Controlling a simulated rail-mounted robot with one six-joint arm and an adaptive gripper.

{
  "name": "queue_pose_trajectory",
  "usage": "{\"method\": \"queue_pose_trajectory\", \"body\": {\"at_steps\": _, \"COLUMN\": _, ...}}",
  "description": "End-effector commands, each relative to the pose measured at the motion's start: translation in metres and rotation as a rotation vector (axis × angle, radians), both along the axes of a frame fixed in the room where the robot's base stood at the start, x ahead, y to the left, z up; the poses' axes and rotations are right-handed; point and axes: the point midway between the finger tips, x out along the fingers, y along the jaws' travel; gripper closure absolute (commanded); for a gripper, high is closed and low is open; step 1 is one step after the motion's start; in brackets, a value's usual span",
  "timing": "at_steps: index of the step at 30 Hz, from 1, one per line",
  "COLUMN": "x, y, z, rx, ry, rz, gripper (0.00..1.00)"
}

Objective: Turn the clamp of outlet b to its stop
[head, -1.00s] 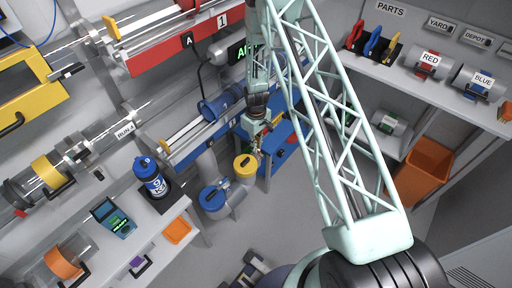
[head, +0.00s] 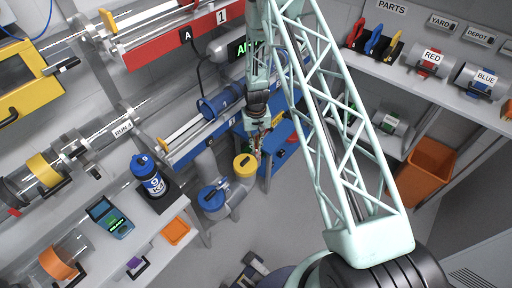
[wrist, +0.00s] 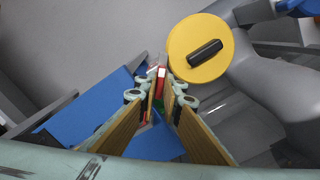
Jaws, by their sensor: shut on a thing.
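My gripper (head: 257,148) is low in the middle of the head view, beside a yellow round cap (head: 245,166) on a grey pipe. In the wrist view my gripper (wrist: 163,88) has its tan-padded fingers closed together on a small red-and-white part (wrist: 161,74); most of that part is hidden. I cannot tell whether it is the clamp of outlet b. The yellow cap (wrist: 200,48), with a black bar handle, is just right of the fingertips and apart from them. A blue cap (head: 211,198) sits on the pipe to the left. No letter b is readable.
A blue cart (head: 280,148) stands close behind my gripper. An orange bin (head: 425,175) and parts shelves are at right.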

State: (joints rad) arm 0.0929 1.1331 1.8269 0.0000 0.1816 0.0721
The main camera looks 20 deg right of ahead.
Motion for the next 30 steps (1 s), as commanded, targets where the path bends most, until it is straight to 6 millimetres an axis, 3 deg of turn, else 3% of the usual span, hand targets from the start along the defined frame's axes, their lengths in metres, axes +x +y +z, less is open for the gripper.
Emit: {"method": "queue_pose_trajectory", "body": {"at_steps": 30, "x": 0.0004, "y": -0.0001, "z": 0.0, "rx": 0.0, "ry": -0.001, "rz": -0.752, "gripper": 1.0}}
